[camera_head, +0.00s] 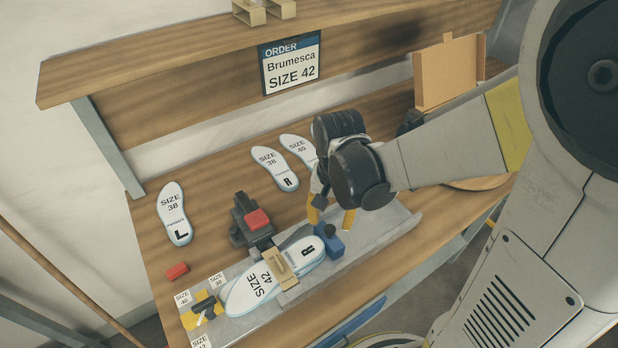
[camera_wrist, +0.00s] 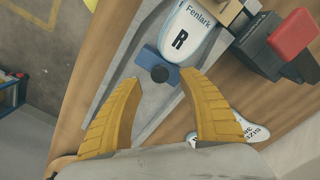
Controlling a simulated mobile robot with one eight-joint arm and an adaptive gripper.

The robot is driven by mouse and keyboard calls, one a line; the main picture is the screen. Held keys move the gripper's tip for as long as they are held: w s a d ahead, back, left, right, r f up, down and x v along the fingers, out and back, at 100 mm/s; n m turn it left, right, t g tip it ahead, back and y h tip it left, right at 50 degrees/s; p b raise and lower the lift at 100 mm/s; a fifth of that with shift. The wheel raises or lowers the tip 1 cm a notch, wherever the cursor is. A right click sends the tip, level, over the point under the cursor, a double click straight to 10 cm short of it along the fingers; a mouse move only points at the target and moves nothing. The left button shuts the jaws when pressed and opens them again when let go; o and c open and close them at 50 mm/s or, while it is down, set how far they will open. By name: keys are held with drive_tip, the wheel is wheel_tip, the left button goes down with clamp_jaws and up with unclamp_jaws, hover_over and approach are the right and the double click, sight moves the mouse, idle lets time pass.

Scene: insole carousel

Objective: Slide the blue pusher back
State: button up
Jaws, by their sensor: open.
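The blue pusher (camera_head: 331,243) is a small block with a dark round knob, on the grey metal track (camera_head: 385,232). The size 42 insole (camera_head: 250,293) lies on the track under a tan clamp block. My gripper (camera_head: 332,217) has yellow fingers and is open and empty, just behind the pusher. In the wrist view its fingertips (camera_wrist: 158,80) spread on either side, short of the pusher.
A black clamp with a red top (camera_head: 258,220) stands beside the track. Loose insoles (camera_head: 174,213) and a red block (camera_head: 177,271) lie on the wooden bench. An order sign (camera_head: 291,62) reads Brumesca size 42. An open cardboard box (camera_head: 449,72) stands at the back right.

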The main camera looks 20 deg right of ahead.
sight(330, 228)
drive_tip(key=shift+f+b, duration=0.55)
drive_tip(key=shift+f, duration=1.35)
clamp_jaws()
drive_tip(key=w+d, duration=0.2)
drive_tip(key=d, duration=0.5)
drive_tip(key=w+d+b, duration=0.1)
drive_tip(key=w+d, duration=0.1)
drive_tip(key=d, duration=0.6)
drive_tip(key=w+d, duration=0.2)
drive_tip(key=d, duration=0.5)
drive_tip(key=shift+d, duration=0.2)
drive_tip(key=shift+c, duration=0.5)
unclamp_jaws()
drive_tip(key=shift+o, duration=0.5)
drive_tip(key=shift+d, duration=0.2)
drive_tip(key=shift+a, duration=0.1)
drive_tip(key=shift+r, duration=0.1)
